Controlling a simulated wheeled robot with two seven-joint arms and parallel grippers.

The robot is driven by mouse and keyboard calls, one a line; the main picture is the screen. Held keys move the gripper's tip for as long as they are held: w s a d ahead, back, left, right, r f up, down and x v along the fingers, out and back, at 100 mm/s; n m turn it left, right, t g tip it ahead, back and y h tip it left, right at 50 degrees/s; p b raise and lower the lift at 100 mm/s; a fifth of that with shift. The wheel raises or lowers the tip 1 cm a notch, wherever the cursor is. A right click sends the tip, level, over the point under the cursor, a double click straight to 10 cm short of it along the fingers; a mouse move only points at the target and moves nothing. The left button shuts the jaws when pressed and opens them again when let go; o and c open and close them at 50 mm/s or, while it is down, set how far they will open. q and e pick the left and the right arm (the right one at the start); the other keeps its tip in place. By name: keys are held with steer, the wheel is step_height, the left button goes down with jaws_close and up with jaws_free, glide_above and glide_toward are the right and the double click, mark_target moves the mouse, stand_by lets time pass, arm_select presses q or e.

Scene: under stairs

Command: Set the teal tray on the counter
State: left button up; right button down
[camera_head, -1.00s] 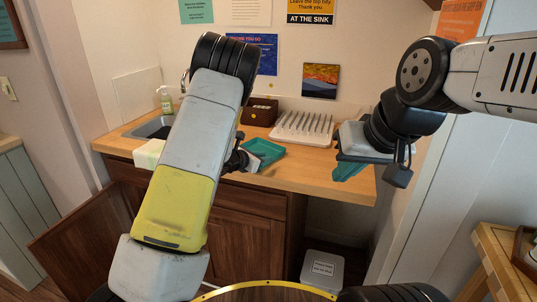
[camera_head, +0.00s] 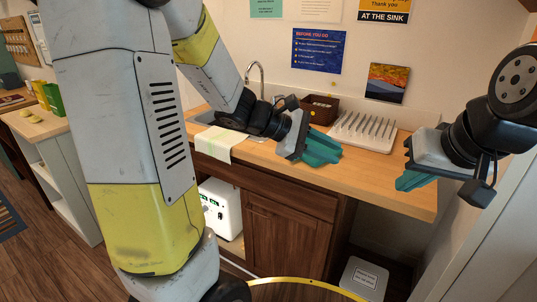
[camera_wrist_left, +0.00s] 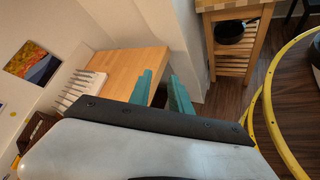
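I cannot make out a separate teal tray; the teal shapes now in view look like gripper fingers. The wooden counter (camera_head: 385,180) runs along the wall, and its right part is bare; it also shows in the left wrist view (camera_wrist_left: 118,70). My left gripper (camera_head: 322,150) is over the counter's front part, before the white rack. In the left wrist view its teal fingers (camera_wrist_left: 162,95) stand apart with nothing seen between them. My right gripper (camera_head: 412,181) hangs at the counter's right end, fingers down; its opening is unclear.
A white slotted rack (camera_head: 362,132) and a dark brown box (camera_head: 323,110) stand at the back. A sink with a faucet (camera_head: 256,72) and a pale cloth (camera_head: 218,145) are at the left. A white bin (camera_head: 363,278) stands on the floor below.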

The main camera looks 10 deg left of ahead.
arm_select(q)
steer(key=s+a+r+m+t+y, duration=0.2)
steer(key=s+a+r+m+y, duration=0.2)
steer(key=s+a+m+y, duration=0.5)
steer(key=s+a+m, duration=0.5)
steer(key=shift+s+a+y, duration=0.3)
steer(key=shift+s, duration=0.1)
